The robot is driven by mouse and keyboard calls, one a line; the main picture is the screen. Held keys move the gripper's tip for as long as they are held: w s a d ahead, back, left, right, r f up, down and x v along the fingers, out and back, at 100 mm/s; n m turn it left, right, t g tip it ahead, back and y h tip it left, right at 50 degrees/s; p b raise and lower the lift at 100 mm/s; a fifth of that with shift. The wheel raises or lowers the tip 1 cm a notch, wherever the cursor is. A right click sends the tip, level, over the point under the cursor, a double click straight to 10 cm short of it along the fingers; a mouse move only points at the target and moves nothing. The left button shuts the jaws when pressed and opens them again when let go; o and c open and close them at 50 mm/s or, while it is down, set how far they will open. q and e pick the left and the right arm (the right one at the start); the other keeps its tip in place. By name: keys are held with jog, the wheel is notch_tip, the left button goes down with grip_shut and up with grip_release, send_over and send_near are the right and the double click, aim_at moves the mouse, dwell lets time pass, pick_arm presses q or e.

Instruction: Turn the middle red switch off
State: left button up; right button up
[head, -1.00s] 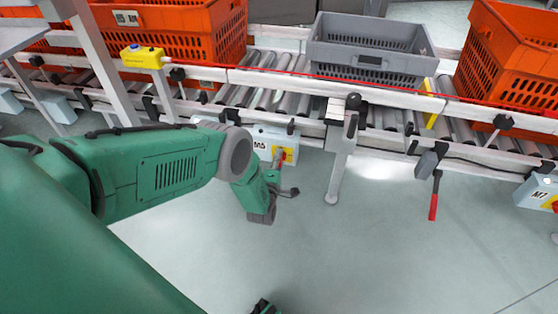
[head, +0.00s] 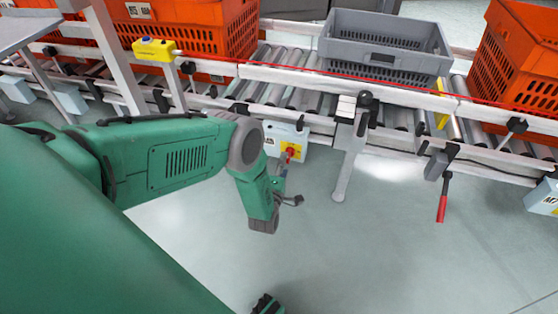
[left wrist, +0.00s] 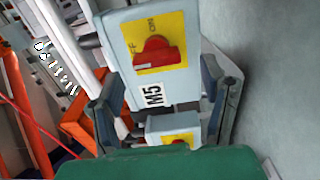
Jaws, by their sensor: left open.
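The M5 switch box (head: 282,141) hangs under the conveyor's near rail, with a red switch on a yellow plate (head: 291,152). In the left wrist view the red switch (left wrist: 157,53) is large, with OFF and ON lettering beside it; I cannot tell which its handle points to. My left gripper (head: 286,180) is just in front of and below the box in the head view, partly hidden by my wrist. In the left wrist view the gripper (left wrist: 164,78) is open, its fingers on both sides of the box. I cannot tell whether they touch it.
A second, smaller-looking box with a yellow plate (left wrist: 172,125) shows below M5 in the left wrist view. The M7 box (head: 543,197) is at far right. A conveyor leg (head: 348,165) stands right of M5, and a red-handled lever (head: 443,200) hangs farther right. The floor in front is clear.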

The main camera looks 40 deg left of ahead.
pick_arm(q)
jog(key=v, duration=0.8)
jog(key=s+d+m+g+h, duration=0.65)
jog(key=s+m+g, duration=0.2)
jog(key=m, duration=0.45)
jog(key=s+a+r+m+g, duration=0.1)
jog(key=s+r+m+g, duration=0.35)
jog(key=s, duration=0.55)
jog(key=s+r+m+g, duration=0.3)
jog(key=s+m, duration=0.2)
jog(key=s, duration=0.4)
notch_tip(320, 180, up, 17)
jog(key=p, duration=1.6)
jog(key=shift+s, duration=0.45)
